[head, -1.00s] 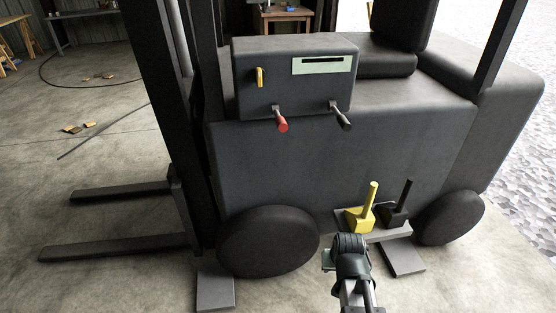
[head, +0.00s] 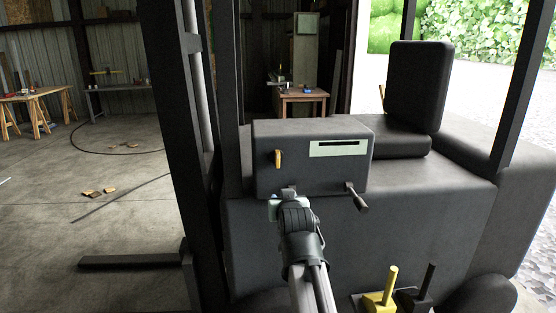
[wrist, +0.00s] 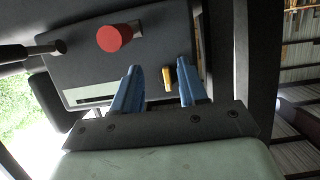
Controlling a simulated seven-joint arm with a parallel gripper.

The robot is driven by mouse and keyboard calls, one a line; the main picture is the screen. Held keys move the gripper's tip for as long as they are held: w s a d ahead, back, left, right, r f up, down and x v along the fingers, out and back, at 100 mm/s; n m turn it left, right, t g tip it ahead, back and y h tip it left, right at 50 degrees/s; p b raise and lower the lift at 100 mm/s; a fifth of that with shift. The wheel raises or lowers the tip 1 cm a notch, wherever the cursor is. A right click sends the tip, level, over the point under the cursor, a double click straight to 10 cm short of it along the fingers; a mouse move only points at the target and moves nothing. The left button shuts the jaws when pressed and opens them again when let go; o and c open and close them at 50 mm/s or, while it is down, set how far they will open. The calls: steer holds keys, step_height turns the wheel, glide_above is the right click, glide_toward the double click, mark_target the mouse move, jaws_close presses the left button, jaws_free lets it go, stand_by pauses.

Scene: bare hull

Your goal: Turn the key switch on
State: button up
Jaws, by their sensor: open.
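The yellow key switch (head: 278,159) stands upright on the left part of the dark console's front face (head: 330,180). In the wrist view the yellow key (wrist: 168,78) appears between the two blue fingers, nearer the right one. My gripper (wrist: 157,72) is open and empty, its fingers pointing at the console. In the head view my gripper (head: 287,192) is just below the key, its fingertips hard to make out. Whether a finger touches the key cannot be told.
A dark lever (head: 357,197) juts out at the console's right. Yellow (head: 381,291) and black (head: 415,288) pedals or levers are low down.

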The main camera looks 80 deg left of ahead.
mark_target(278, 157)
step_height(278, 157, up, 6)
steer(key=a+y, duration=0.2)
steer(key=y, duration=0.2)
steer(key=a, duration=1.3)
steer(key=shift+a+r, duration=0.15)
steer(key=shift+a, duration=0.05)
jaws_close()
